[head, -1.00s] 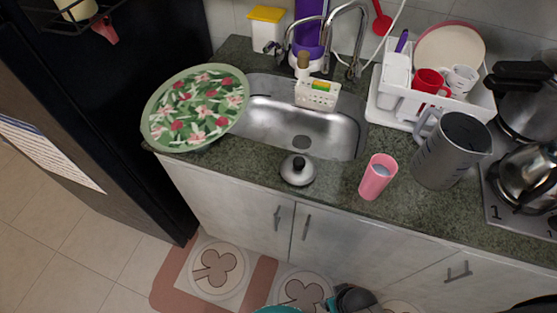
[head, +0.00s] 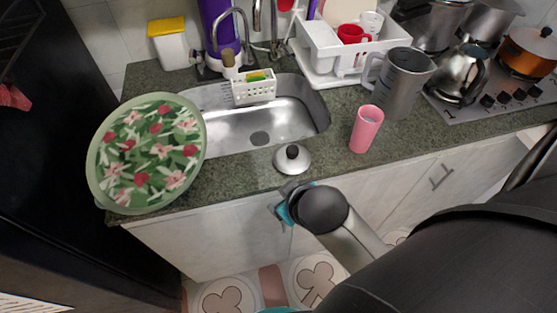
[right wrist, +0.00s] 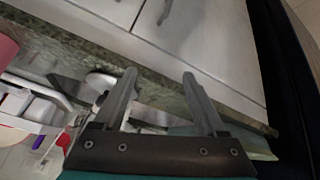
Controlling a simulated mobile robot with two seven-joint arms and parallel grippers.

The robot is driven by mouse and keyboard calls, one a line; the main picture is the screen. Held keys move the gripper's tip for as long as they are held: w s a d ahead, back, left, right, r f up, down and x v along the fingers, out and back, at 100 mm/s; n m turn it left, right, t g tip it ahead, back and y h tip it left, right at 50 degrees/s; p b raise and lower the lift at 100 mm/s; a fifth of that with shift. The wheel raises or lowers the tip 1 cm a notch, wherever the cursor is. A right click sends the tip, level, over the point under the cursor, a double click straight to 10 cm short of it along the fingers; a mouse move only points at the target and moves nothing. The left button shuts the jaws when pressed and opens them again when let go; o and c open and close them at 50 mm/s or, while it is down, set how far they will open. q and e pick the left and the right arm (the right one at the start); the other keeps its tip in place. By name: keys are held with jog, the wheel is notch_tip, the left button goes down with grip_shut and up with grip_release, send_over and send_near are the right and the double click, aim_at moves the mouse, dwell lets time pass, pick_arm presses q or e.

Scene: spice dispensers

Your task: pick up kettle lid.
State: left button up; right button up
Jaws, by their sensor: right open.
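The kettle lid (head: 296,165), a small silver dome with a black knob, sits on the green counter near its front edge, in front of the sink. What appears to be its silver rim (right wrist: 101,81) shows beside the left finger in the right wrist view. My right gripper (head: 281,207) is just in front of the counter edge, below the lid and apart from it. In the wrist view its two fingers (right wrist: 160,77) are spread with nothing held between them. The silver kettle (head: 458,77) stands on the stove. My left gripper is not seen.
A pink cup (head: 366,130) and a grey pitcher (head: 403,85) stand right of the lid. A floral green tray (head: 97,180) lies to the left, overhanging the counter. The sink (head: 300,122) is behind the lid. Cabinet doors (head: 215,240) are below.

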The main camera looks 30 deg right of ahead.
jog(key=w+r+n+t, duration=0.1)
jog(key=w+r+t, duration=0.5)
jog(key=w+r, duration=0.35)
jog(key=w+a+r+n+t+y, duration=0.3)
jog(key=w+r, duration=0.1)
jog(key=r, duration=0.4)
jog(key=w+a+r+n+t+y, duration=0.2)
jog(key=w+a+r+n+t, duration=0.15)
jog(key=r, duration=0.45)
jog(key=s+a+r+n+g+y, duration=0.3)
jog(key=a+r+n+y, duration=0.4)
jog(key=n+y, duration=0.45)
jog(key=s+a+n+g+y, duration=0.4)
jog(key=s+a+n+g, duration=0.15)
jog(key=n+g, duration=0.5)
jog(key=n+g+h, duration=0.4)
jog(key=g+h, duration=0.2)
jog(key=h, duration=1.4)
send_over(293, 149)
notch_tip(293, 149, down, 14)
notch_tip(293, 149, down, 15)
jog(key=shift+r, duration=0.1)
grip_shut()
